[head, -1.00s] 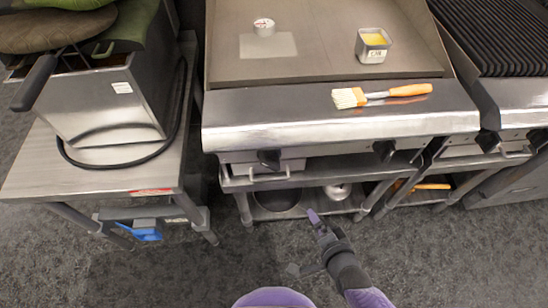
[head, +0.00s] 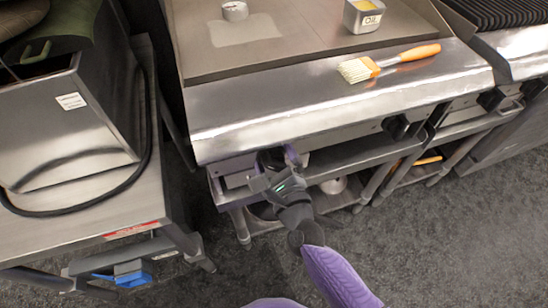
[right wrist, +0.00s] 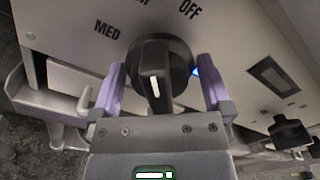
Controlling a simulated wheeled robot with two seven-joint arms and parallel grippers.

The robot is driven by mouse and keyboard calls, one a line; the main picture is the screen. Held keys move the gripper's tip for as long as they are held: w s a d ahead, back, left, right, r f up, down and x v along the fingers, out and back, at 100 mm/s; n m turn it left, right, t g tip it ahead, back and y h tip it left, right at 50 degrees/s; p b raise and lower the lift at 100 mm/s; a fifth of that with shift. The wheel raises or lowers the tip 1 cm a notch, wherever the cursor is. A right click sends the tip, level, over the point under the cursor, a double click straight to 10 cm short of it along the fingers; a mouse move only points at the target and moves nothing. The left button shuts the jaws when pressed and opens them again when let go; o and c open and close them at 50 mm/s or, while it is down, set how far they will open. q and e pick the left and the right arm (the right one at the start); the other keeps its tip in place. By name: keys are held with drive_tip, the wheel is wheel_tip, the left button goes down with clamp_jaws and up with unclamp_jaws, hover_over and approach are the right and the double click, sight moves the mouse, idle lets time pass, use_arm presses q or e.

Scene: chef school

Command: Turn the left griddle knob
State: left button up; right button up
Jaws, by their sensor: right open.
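The left griddle knob (right wrist: 157,75) is black with a white pointer mark and sits on the griddle's front panel. In the right wrist view the words MED and OFF are printed above it. My right gripper (right wrist: 160,95) is open, with its purple fingers on either side of the knob; I cannot tell whether they touch it. In the head view my right gripper (head: 278,165) is at the griddle's front below the steel ledge and mostly covers the left knob. My left gripper is not in view.
The right griddle knob (head: 396,127) is farther right on the panel; a black knob also shows in the right wrist view (right wrist: 290,132). A brush (head: 388,62) lies on the steel ledge (head: 330,108). A side table (head: 90,215) stands at left. Open floor lies in front.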

drive_tip(key=shift+w, duration=0.1)
drive_tip(key=shift+c, duration=1.1)
drive_tip(key=c, duration=0.7)
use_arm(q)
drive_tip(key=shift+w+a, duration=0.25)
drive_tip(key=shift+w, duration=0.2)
